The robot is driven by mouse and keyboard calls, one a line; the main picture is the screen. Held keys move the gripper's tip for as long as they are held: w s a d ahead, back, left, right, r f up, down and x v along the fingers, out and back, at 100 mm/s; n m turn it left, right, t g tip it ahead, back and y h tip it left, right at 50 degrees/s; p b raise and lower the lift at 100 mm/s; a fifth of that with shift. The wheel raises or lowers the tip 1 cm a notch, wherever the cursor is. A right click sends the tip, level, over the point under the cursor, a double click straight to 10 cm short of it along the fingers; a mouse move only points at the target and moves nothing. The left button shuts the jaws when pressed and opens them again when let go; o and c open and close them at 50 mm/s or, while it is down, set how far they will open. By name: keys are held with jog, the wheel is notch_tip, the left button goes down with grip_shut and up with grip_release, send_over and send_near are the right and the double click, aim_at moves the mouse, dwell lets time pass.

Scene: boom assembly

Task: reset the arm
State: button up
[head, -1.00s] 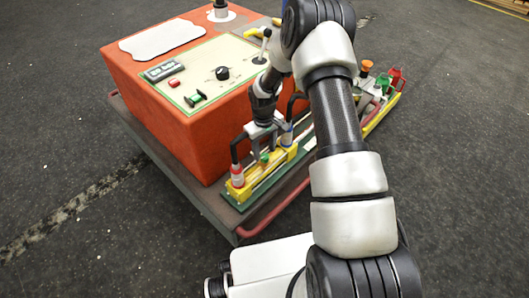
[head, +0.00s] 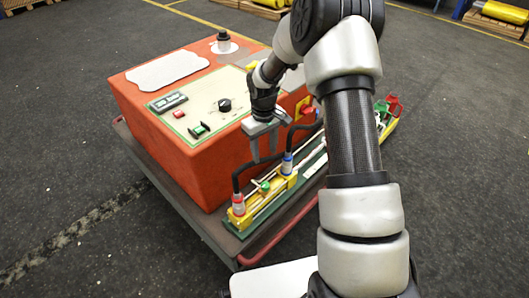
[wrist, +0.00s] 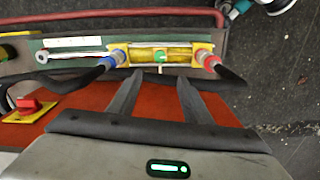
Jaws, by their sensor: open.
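My gripper (head: 266,146) is open and empty. It hangs beside the front face of the orange box (head: 190,165), above the yellow boom assembly (head: 262,198) on the cart's ledge. In the wrist view, my gripper's two fingers (wrist: 155,92) are spread apart. Beyond their tips lies the yellow assembly (wrist: 150,55), with a green knob (wrist: 160,57) in its middle and blue and red fittings with black hoses at its ends. The fingers appear clear of it.
The box top carries a panel with a black knob (head: 224,105), a green switch (head: 199,130) and a red button (head: 179,114). A red-yellow switch (head: 307,111) is on the side. A red rail (head: 280,232) edges the cart (head: 225,238). Open floor surrounds it.

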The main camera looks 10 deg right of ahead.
jog(key=s+r+m+t, duration=0.1)
jog(key=s+r, duration=0.4)
jog(key=r, duration=0.6)
jog(key=s+r+m+t, duration=0.1)
jog(key=s+r, duration=0.3)
jog(key=r, duration=0.7)
jog(key=s+r+m+t, duration=0.2)
jog(key=s+r, duration=0.2)
jog(key=s, duration=0.6)
jog(key=s+r+m+t, duration=0.15)
jog(key=s+r, duration=0.35)
jog(key=s, duration=0.5)
notch_tip(320, 180, up, 22)
jog(key=p, duration=2.2)
jog(key=shift+w+f, duration=0.2)
jog(key=shift+f, duration=0.05)
jog(key=shift+n, duration=0.25)
jog(key=shift+a, duration=0.1)
